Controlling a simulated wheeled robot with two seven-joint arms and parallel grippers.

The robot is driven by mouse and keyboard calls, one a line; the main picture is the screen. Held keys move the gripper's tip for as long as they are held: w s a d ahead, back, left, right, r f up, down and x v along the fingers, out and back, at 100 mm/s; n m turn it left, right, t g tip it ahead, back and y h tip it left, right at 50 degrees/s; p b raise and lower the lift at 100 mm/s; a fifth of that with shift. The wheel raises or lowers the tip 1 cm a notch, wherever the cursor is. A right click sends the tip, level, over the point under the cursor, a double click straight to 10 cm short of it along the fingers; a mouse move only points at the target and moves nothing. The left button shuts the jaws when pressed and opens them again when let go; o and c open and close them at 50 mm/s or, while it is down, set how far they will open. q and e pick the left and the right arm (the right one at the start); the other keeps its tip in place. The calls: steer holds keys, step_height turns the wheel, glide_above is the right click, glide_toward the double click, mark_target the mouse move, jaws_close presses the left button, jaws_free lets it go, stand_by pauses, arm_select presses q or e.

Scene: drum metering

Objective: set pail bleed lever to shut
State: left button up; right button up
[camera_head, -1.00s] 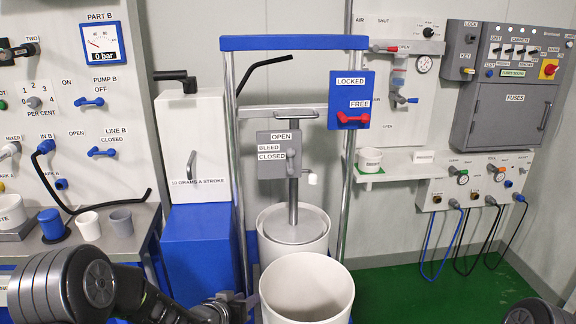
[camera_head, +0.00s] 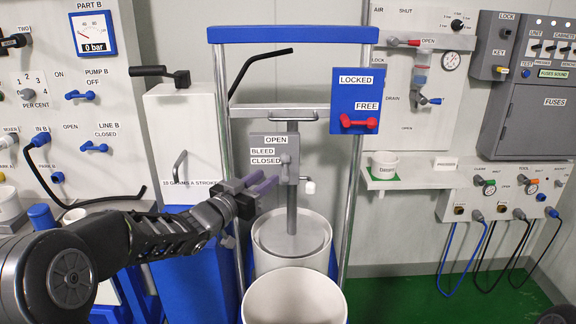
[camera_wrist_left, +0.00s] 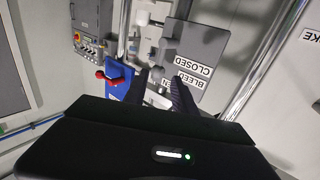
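The grey bleed plate (camera_head: 262,144), labelled OPEN, BLEED and CLOSED, is on the pail stand. Its small grey lever (camera_head: 286,165) is at the right side, near the CLOSED label; its exact setting is hard to tell. The plate also shows in the left wrist view (camera_wrist_left: 205,45). My left gripper (camera_head: 262,186) is just below and left of the lever, apart from it as far as I can see. My right gripper is out of view.
Below stand a pail with a grey follower plate (camera_head: 291,235) and an open white pail (camera_head: 294,300). The blue panel (camera_head: 351,101) with a red lever is at upper right. Chrome posts (camera_head: 350,200) flank the stand. A white pump cabinet (camera_head: 182,130) stands left.

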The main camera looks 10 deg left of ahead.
mark_target(286, 166)
arm_select(q)
steer(key=p+x, duration=0.1)
steer(key=x, duration=0.6)
steer(key=shift+w+d, duration=0.15)
steer(key=shift+w, duration=0.2)
jaws_close()
stand_by(1.4)
